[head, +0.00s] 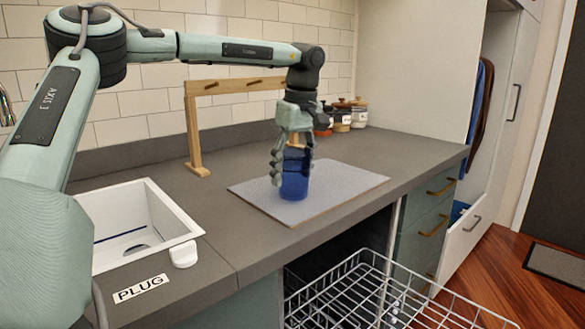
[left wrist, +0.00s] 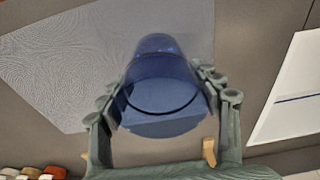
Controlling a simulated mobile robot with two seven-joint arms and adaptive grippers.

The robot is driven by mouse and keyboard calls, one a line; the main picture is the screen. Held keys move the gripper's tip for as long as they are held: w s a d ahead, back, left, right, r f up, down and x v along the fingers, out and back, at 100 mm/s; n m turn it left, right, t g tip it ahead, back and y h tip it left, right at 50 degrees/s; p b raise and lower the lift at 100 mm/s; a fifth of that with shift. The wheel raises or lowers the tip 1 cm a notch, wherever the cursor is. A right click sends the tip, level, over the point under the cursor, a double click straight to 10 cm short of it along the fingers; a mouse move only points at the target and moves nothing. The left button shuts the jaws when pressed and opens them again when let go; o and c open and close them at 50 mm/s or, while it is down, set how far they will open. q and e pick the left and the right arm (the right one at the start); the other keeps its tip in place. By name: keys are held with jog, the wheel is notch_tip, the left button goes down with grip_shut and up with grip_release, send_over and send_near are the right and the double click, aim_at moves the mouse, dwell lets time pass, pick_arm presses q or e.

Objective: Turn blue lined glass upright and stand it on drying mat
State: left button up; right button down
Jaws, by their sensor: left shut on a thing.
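The blue glass (head: 294,184) is upright or nearly so, over the middle of the light grey drying mat (head: 346,188). In the head view its lower end appears at the mat's surface; I cannot tell whether it touches. My left gripper (head: 292,166) points down from above, its fingers closed around the sides of the glass. In the left wrist view the glass (left wrist: 160,75) sits between both fingers of the gripper (left wrist: 164,98), with a wide round end towards the camera. The mat (left wrist: 60,65) lies beyond it. My right gripper is not in view.
A white sink (head: 125,205) is at the left, with a PLUG label (head: 141,288) and a white plug (head: 184,255) in front. A wooden rack (head: 194,135) and several jars (head: 343,117) stand behind. A wire dish rack (head: 385,290) juts out below the counter.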

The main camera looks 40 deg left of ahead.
pick_arm(q)
jog(key=shift+f+b, duration=0.3)
jog(key=shift+f, duration=0.3)
jog(key=o, duration=1.6)
jog(key=shift+c, duration=0.2)
jog(key=shift+r, duration=0.1)
notch_tip(320, 180, up, 12)
jog(key=d, duration=0.1)
jog(key=shift+d, duration=0.4)
